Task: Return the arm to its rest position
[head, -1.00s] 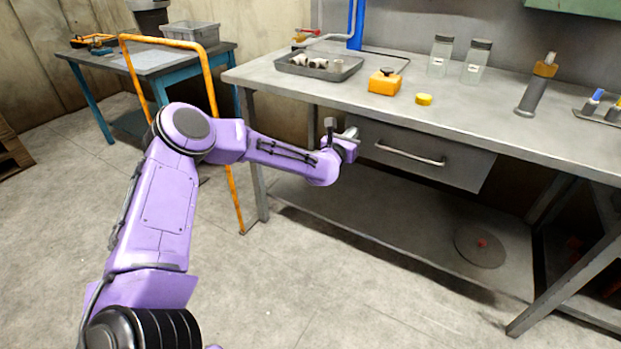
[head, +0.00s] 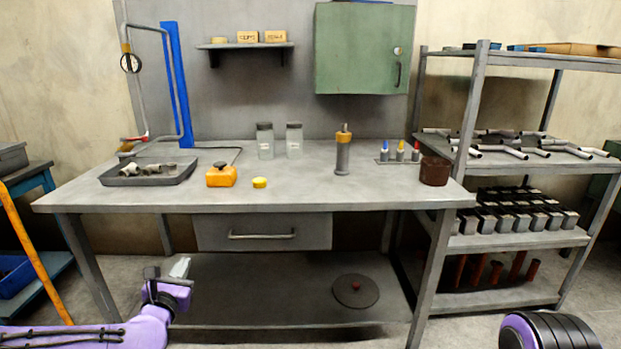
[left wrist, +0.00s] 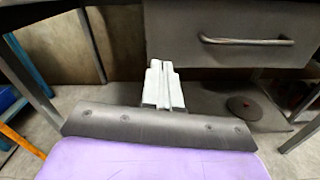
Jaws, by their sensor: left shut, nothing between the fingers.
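My left gripper (head: 180,267) is low at the lower left of the head view, in front of the workbench and below the level of its top. In the left wrist view its two pale fingers (left wrist: 162,85) are together with nothing between them. They point toward the space under the bench, left of the drawer (left wrist: 225,35). My purple left arm comes in from the lower left. My right gripper is not in view; only a purple and black part of my body shows at the lower right.
The workbench (head: 300,196) holds a grey tray (head: 148,181), an orange container (head: 221,176), a yellow cap (head: 260,183), two jars and a brown pot (head: 435,171). Its drawer (head: 262,232) is shut. A round disc (head: 356,291) lies on the lower shelf. A loaded rack stands right.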

